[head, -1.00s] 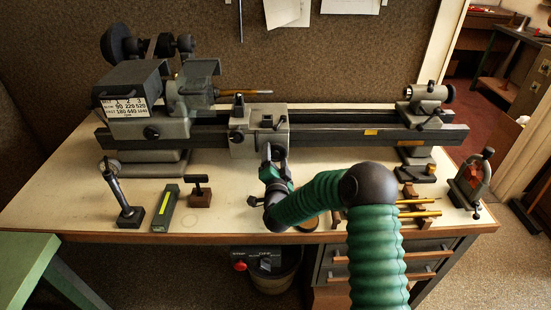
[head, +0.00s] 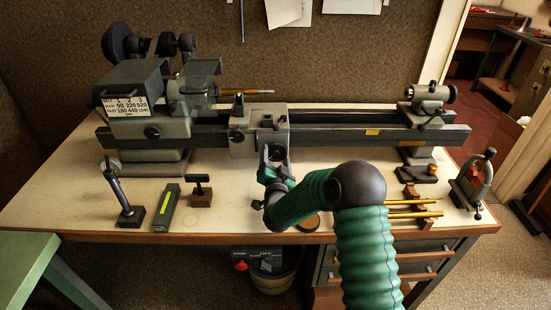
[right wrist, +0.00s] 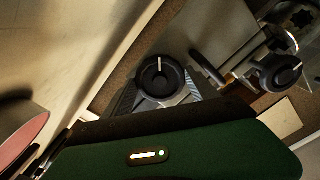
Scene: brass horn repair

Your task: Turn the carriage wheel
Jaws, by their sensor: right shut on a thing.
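The lathe carriage (head: 245,146) sits on the bed, left of its middle. The carriage wheel (right wrist: 160,80) shows in the right wrist view as a dark round knob with a pale mark near the top of its face. My right gripper (head: 273,153) is at the carriage's front right, with its fingers at the wheel and shut on it. In the right wrist view its fingers show beside and below the wheel. In the head view the gripper largely hides the wheel. My left gripper is not in view.
The bed (head: 345,137) runs right to the tailstock (head: 427,95); the headstock (head: 150,128) is at the left.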

